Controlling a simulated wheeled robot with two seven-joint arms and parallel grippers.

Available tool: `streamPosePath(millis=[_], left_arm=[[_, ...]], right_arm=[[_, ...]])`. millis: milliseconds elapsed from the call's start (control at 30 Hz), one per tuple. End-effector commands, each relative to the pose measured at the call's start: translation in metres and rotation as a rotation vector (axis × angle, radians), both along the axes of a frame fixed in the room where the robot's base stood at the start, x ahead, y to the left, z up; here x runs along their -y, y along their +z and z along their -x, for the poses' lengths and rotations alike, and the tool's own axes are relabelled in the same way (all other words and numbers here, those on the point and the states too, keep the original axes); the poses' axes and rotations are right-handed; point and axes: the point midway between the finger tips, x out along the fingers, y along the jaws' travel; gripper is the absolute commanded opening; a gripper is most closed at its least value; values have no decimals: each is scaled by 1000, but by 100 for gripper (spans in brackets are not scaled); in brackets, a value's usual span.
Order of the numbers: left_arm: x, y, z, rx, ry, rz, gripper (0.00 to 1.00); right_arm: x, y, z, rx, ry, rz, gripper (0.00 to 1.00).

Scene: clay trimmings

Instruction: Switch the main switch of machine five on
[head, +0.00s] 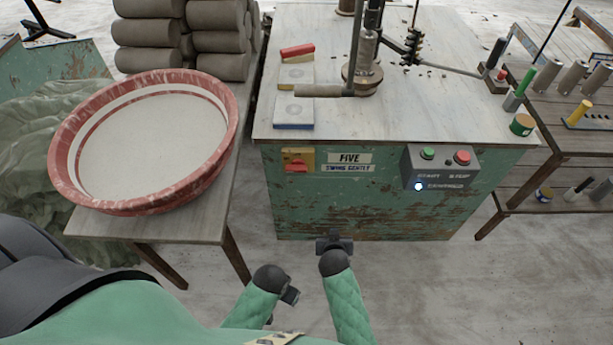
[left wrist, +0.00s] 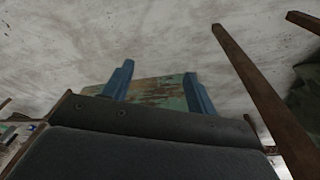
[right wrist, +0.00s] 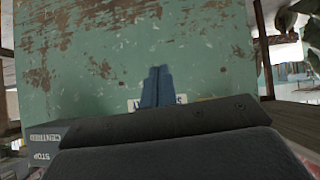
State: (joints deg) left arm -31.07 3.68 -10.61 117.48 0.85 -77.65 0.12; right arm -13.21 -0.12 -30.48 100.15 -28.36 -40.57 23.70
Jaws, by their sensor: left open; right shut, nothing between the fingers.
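Machine five is a green, rust-worn cabinet (head: 390,212) with a pale top and a plate (head: 349,162) reading FIVE, SWING GENTLY. Left of the plate is its main switch, a red handle on a yellow plate (head: 298,160); the handle looks roughly level. My right gripper (head: 334,240) is shut and empty, below and right of the switch, apart from it. In the right wrist view its fingers (right wrist: 157,86) point at the green front and partly cover the name plate. My left gripper (head: 291,296) is open and empty, lower and nearer me; its fingers (left wrist: 157,82) are spread.
A control box (head: 440,168) with green and red buttons and a bright white lamp sits right of the plate. A large red-rimmed basin (head: 222,150) stands on a table at left. A tool bench (head: 560,140) is at right. The floor before the machine is clear.

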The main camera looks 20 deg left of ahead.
Motion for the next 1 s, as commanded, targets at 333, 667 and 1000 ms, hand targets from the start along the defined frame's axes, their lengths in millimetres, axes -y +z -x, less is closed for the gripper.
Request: streamPosePath(millis=[333, 667, 1000], left_arm=[[-1, 114, 23, -6, 4, 20, 58], [-2, 128, 28, -10, 4, 21, 58], [-1, 120, 24, -8, 4, 22, 58]], right_arm=[[-97, 174, -36, 362, 31, -152, 0], [-105, 195, -36, 397, 34, -170, 0], [-108, 192, -49, 397, 34, -168, 0]])
